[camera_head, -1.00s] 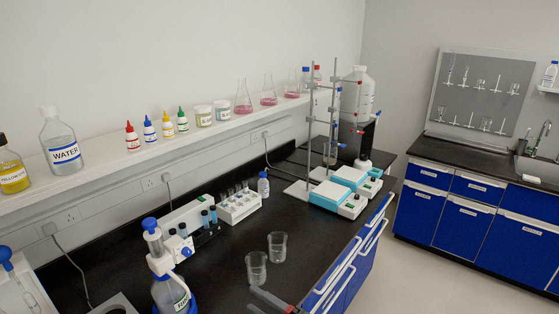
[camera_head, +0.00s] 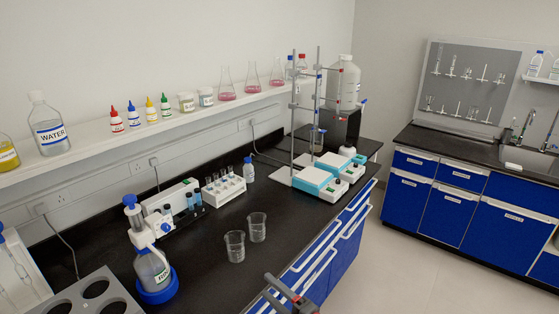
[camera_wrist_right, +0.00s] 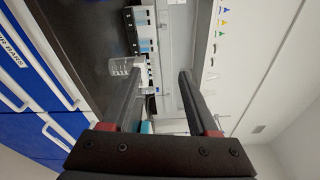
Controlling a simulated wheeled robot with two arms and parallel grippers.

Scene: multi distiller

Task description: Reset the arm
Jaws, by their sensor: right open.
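My right gripper (camera_head: 290,297) shows at the bottom of the head view, in front of the bench edge and the blue drawers. Its two dark fingers with red bases are spread apart in the right wrist view (camera_wrist_right: 158,85), with nothing between them. The two clear glass beakers (camera_head: 235,246) stand upright on the black bench (camera_head: 205,275), left of and beyond the gripper, apart from it. A beaker also shows left of the fingers in the right wrist view (camera_wrist_right: 122,68). My left gripper is not in view.
A blue-capped dispenser bottle (camera_head: 152,265) and a grey holed rack (camera_head: 120,292) stand at left. A tube rack (camera_head: 224,190), teal-and-white stirrers (camera_head: 322,180) and metal stands stand farther back. Drawer handles (camera_head: 325,265) line the bench front. Floor (camera_head: 410,260) at right is clear.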

